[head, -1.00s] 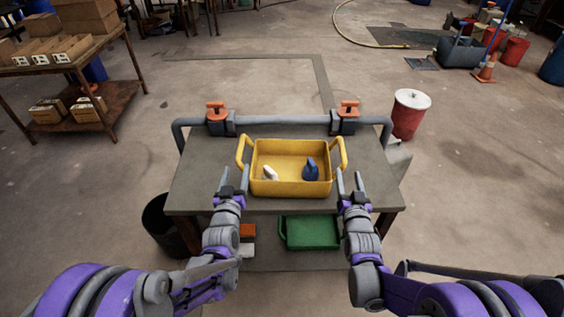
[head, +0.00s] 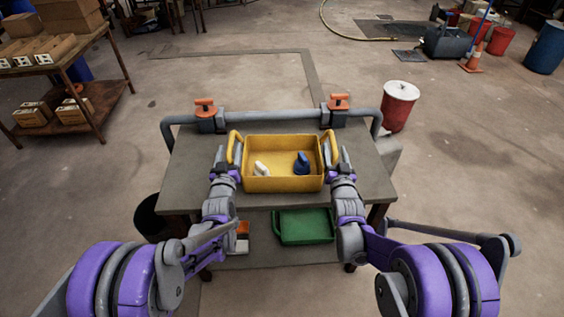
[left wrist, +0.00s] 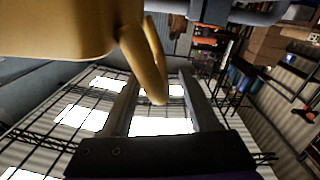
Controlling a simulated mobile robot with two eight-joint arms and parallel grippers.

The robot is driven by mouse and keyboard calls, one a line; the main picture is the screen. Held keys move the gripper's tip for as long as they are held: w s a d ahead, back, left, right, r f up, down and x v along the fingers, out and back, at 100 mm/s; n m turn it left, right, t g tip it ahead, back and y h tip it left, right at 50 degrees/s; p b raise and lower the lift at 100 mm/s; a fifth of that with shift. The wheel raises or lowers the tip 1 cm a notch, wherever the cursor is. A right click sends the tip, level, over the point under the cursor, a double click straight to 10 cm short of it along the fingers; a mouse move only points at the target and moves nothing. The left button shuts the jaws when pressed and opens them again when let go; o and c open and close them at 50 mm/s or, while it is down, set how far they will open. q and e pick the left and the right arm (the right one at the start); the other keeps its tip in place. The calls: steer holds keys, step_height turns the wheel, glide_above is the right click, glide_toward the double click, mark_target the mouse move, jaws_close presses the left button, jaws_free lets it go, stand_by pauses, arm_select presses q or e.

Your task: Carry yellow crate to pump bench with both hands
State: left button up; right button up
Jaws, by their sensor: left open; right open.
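The yellow crate (head: 284,184) sits upright on a grey bench top (head: 187,184). It has a raised handle at each end and holds a white item (head: 261,169) and a blue item (head: 302,164). My left gripper (head: 226,156) is at the crate's left handle. In the left wrist view, the yellow handle (left wrist: 143,60) reaches between the spread fingers of my left gripper (left wrist: 159,88), which is open. My right gripper (head: 335,157) is open at the right handle; its fingertips are partly hidden by the handle.
A grey pipe with two orange-topped fittings (head: 205,108) runs along the bench's back edge. A green crate (head: 304,228) sits on the lower shelf. A red bin (head: 398,108) stands right of the bench, a black bucket (head: 148,218) left. A shelf with boxes (head: 40,50) stands at upper left.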

mark_target(232, 132)
arm_select(q)
steer(key=shift+w, duration=1.65)
arm_select(e)
steer(key=shift+w, duration=1.7)
arm_select(q)
jaws_close()
arm_select(e)
jaws_close()
arm_select(q)
steer(key=shift+a, duration=0.15)
arm_select(e)
steer(key=shift+d, duration=0.1)
